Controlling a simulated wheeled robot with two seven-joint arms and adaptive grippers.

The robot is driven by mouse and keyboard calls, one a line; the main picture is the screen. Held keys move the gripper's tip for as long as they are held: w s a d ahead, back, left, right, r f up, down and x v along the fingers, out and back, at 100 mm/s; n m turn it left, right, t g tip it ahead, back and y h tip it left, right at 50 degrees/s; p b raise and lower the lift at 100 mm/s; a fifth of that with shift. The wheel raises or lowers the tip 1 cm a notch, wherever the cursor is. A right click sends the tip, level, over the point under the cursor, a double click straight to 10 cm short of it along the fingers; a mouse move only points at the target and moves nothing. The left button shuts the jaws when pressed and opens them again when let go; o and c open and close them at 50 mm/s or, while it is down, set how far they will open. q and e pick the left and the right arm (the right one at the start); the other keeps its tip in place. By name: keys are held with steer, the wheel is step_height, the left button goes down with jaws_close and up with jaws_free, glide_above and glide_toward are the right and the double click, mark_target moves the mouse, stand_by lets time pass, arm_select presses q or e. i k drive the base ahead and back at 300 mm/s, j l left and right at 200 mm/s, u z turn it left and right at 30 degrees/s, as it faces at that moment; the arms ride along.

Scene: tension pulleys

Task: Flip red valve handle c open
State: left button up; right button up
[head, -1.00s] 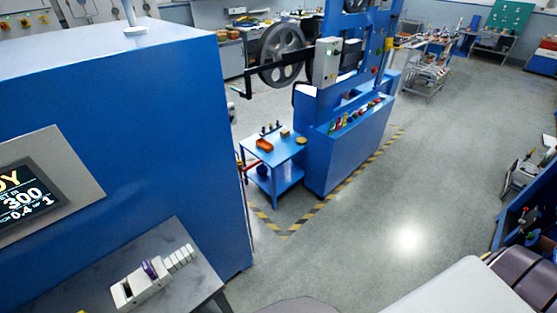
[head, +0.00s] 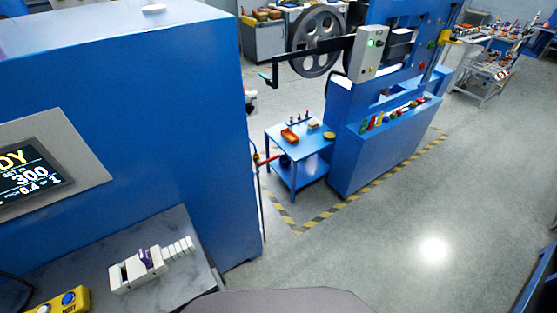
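A small red lever-like part (head: 267,160) shows on a thin upright pipe (head: 261,205) at the right edge of the large blue cabinet (head: 130,100). It may be a valve handle. It is too small to tell whether it is handle c, or whether it stands open or shut. The cabinet hides what lies behind its edge. Neither of my grippers is in view.
A blue cart (head: 297,150) with an orange tray stands beyond the pipe, beside a blue machine (head: 380,140) with a large wheel. A grey bench (head: 190,225) with a white device is at lower left. Open floor (head: 400,240) lies at right.

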mark_target(269, 160)
steer(key=i+l+u, duration=0.1)
steer(key=l+u, duration=0.8)
